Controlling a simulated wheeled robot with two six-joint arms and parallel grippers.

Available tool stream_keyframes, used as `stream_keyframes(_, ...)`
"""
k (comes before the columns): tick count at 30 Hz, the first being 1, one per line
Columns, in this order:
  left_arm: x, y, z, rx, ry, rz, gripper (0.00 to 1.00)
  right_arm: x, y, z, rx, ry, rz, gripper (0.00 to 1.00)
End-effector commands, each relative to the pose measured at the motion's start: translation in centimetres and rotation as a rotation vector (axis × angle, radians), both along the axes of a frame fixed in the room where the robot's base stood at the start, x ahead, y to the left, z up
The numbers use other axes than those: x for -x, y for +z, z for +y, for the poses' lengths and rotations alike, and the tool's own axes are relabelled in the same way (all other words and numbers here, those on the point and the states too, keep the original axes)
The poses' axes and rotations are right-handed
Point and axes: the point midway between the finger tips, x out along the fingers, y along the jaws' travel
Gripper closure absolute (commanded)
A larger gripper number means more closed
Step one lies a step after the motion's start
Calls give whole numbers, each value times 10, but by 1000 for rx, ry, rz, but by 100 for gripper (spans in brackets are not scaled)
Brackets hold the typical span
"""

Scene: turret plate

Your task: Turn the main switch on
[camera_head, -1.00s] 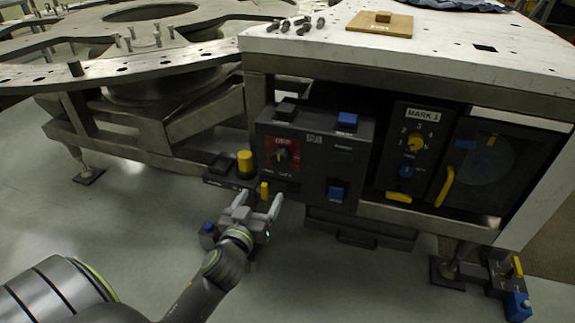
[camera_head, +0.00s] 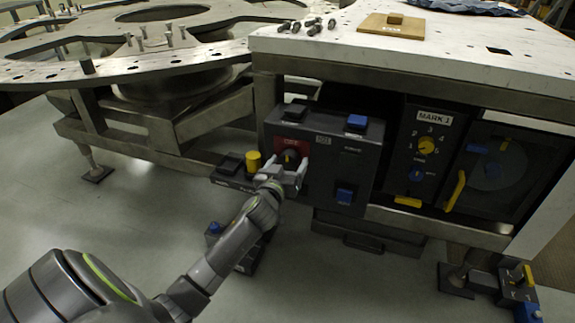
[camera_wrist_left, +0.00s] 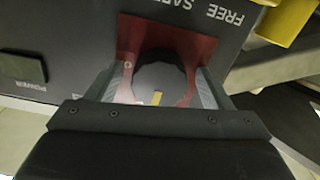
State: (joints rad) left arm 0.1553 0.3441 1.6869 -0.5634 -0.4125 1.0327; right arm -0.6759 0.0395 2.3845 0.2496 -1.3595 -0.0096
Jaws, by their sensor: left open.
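The main switch (camera_head: 290,158) is a dark round knob on a red plate, on the left part of a dark control box (camera_head: 340,160) under the white table. In the left wrist view the knob (camera_wrist_left: 160,78) shows close up with a small yellow mark, on the red plate (camera_wrist_left: 150,35). My left gripper (camera_head: 290,170) is at the knob, its two fingers open on either side of it. In the wrist view the left gripper (camera_wrist_left: 165,88) straddles the knob; I cannot tell whether the fingers touch it. My right gripper is not in view.
A yellow button (camera_head: 253,160) stands just left of the knob. Blue buttons (camera_head: 357,122) sit on the control box. The MARK 1 panel (camera_head: 428,150) is to the right. A small box with a blue button (camera_head: 215,229) is on the floor below. Open floor lies left.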

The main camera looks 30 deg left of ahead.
Motion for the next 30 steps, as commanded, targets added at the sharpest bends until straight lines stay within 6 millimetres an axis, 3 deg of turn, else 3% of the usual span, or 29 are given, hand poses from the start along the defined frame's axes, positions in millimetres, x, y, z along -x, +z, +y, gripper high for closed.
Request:
stream_keyframes(6,0,0,0,0,0,0,27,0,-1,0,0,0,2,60)
stream_keyframes(16,0,0,0,0,0,0,71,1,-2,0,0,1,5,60)
stream_keyframes(30,0,0,0,-114,0,30,71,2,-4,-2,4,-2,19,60)
